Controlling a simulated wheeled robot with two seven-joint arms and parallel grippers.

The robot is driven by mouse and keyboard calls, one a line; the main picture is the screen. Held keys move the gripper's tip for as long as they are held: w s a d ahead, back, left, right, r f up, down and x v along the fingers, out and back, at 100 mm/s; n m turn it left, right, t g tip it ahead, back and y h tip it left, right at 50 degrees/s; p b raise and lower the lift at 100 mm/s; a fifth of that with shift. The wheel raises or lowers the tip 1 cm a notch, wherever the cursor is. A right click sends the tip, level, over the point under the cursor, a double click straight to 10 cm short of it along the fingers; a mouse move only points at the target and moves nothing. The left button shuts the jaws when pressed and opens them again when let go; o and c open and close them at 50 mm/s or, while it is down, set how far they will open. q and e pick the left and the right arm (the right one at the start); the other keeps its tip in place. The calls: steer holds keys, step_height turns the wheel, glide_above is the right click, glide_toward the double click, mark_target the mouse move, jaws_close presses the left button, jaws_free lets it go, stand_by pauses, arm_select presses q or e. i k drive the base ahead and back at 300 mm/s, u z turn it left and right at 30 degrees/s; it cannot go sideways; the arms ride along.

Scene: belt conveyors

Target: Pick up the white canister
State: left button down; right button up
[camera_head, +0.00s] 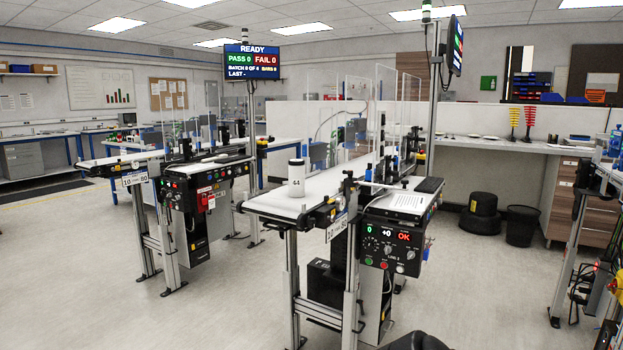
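The white canister (296,180) stands upright on the near end of the middle belt conveyor (273,204). It has a dark band near its top and a small dark mark like "44" on its side. Nothing touches it and its whole front shows. Neither of my grippers shows in the head view.
A second conveyor (122,161) stands to the left, with a control box below it. Clear guard panels and posts rise behind the canister. A control panel (390,243) hangs at the conveyor's right side. Open floor (215,305) lies in front and left. Another station stands at the right edge.

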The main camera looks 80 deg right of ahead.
mark_target(297, 179)
steer(key=z, duration=2.05)
